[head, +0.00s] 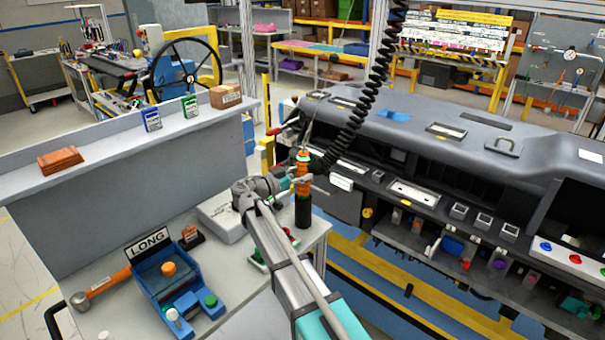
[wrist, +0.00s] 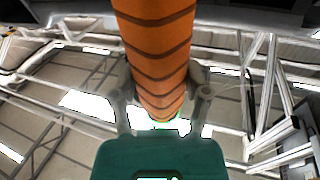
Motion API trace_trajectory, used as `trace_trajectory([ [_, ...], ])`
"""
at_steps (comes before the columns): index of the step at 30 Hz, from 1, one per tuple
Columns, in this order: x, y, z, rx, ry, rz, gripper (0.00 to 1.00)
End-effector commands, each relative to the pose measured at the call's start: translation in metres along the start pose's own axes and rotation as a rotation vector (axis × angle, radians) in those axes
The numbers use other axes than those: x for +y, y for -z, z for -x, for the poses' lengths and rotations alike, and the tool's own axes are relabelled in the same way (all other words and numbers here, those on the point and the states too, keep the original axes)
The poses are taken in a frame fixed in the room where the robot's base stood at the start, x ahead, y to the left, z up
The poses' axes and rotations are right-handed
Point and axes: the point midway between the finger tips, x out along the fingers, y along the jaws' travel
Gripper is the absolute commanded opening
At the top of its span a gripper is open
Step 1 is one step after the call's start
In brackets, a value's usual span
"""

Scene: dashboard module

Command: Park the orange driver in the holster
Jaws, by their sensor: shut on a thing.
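The orange driver (head: 303,162) stands upright near the right corner of the grey bench. My gripper (head: 298,183) is shut around its body from the near left. In the wrist view the driver's ribbed orange body (wrist: 155,45) runs between the two fingers (wrist: 160,95). A black upright cylinder (head: 303,212) is directly below the orange part. I cannot tell whether it is the holster or the driver's own lower end, so the fit between driver and holster is unclear.
A black coiled hose (head: 358,125) hangs close on the right. A dashboard module (head: 465,135) lies beyond the bench. A blue tray (head: 168,275) by a "LONG" sign (head: 149,242), an orange-handled tool (head: 105,284) and a light grey box (head: 222,216) occupy the bench.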

Motion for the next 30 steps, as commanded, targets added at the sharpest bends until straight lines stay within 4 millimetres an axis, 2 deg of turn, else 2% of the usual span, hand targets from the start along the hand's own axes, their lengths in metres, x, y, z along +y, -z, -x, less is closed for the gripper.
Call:
trace_trajectory([
  [25,0.0001,-0.0026,0.0002,0.000,0.001,0.000,0.00],
  [26,0.0001,-0.0025,0.0002,0.000,0.001,0.000,0.62],
  [30,0.0000,-0.0020,0.0002,0.001,0.001,0.000,0.88],
])
